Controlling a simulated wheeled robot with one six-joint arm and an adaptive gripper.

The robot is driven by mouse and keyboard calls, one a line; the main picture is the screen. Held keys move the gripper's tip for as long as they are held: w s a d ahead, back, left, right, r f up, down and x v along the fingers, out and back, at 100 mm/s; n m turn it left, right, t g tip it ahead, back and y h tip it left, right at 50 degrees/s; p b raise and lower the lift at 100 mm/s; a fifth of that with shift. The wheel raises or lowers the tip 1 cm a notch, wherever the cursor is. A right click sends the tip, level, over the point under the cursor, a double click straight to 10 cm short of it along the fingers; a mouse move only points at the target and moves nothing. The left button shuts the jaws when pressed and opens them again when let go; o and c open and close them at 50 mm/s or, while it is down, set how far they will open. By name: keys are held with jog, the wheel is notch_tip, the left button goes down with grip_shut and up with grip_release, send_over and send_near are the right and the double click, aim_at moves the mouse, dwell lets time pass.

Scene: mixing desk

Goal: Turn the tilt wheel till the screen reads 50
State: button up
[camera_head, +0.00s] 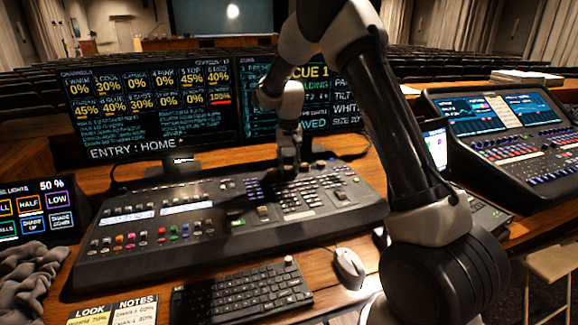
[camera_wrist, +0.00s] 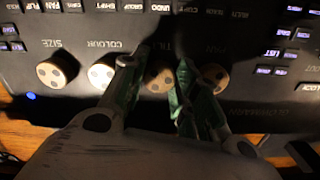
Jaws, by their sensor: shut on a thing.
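The tilt wheel (camera_wrist: 158,78) is a round tan knob under upside-down lettering that partly reads TILT. It stands between the two green-padded fingers of my gripper (camera_wrist: 157,85), which is shut on it. In the head view my gripper (camera_head: 289,163) reaches down to the back of the mixing desk (camera_head: 215,215) and hides the wheel. The right screen (camera_head: 262,112) shows CUE 1 and lines starting PA, TILT, WHIT and SIZE. My arm covers part of it, and I cannot read the tilt value.
The colour knob (camera_wrist: 101,76) and size knob (camera_wrist: 57,71) are left of the fingers in the wrist view; the pan knob (camera_wrist: 214,77) is close on the right. A keyboard (camera_head: 240,292) and mouse (camera_head: 348,267) lie in front of the desk. A second console (camera_head: 510,135) stands right.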

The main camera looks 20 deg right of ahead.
aim_at(289, 168)
jog(key=shift+m, duration=1.3)
jog(key=o, duration=0.7)
jog(key=shift+o, duration=0.2)
jog(key=shift+r, duration=0.15)
notch_tip(289, 168, up, 12)
